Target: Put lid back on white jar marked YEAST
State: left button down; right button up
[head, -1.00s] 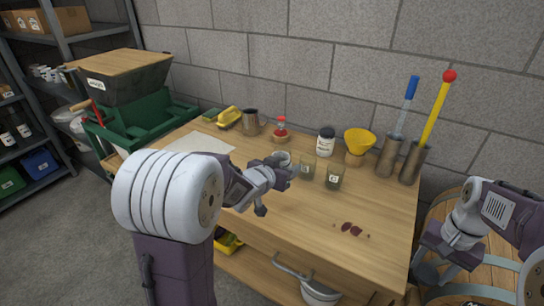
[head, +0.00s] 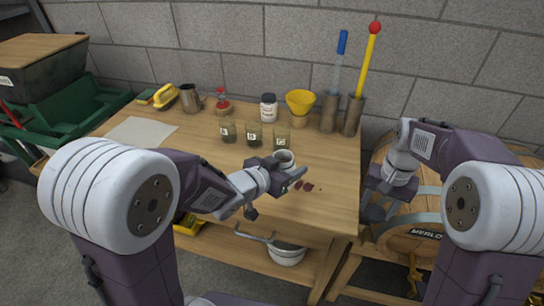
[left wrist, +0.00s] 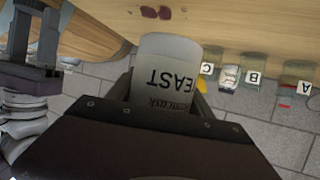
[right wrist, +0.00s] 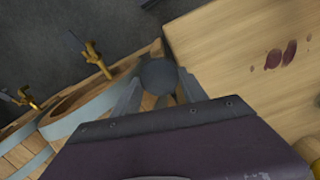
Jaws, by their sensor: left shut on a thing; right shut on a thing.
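The white YEAST jar (head: 285,160) is held upright above the bench, its open mouth facing up. My left gripper (head: 283,177) is shut on it from the front left. In the left wrist view the jar (left wrist: 170,75) appears upside down with its lettering readable. My right gripper (head: 372,207) is at the bench's right edge, shut on a dark grey round piece, which looks like the lid (right wrist: 158,76) in the right wrist view. Jar and lid are well apart.
Tumblers marked A (head: 228,131), B (head: 253,135) and C (head: 282,140) stand behind the jar. Dark red stains (head: 305,186) mark the bench (head: 325,170). A barrel (head: 415,240) stands right of the bench. The front right bench top is otherwise clear.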

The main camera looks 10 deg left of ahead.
pick_arm(q)
jog(key=shift+s+d+m+h, duration=0.15)
jog(key=shift+d+h, duration=0.05)
jog(key=shift+d, duration=0.25)
jog(key=shift+s+d+m+h, duration=0.15)
jog(key=shift+d+h, duration=0.05)
jog(key=shift+d, duration=0.25)
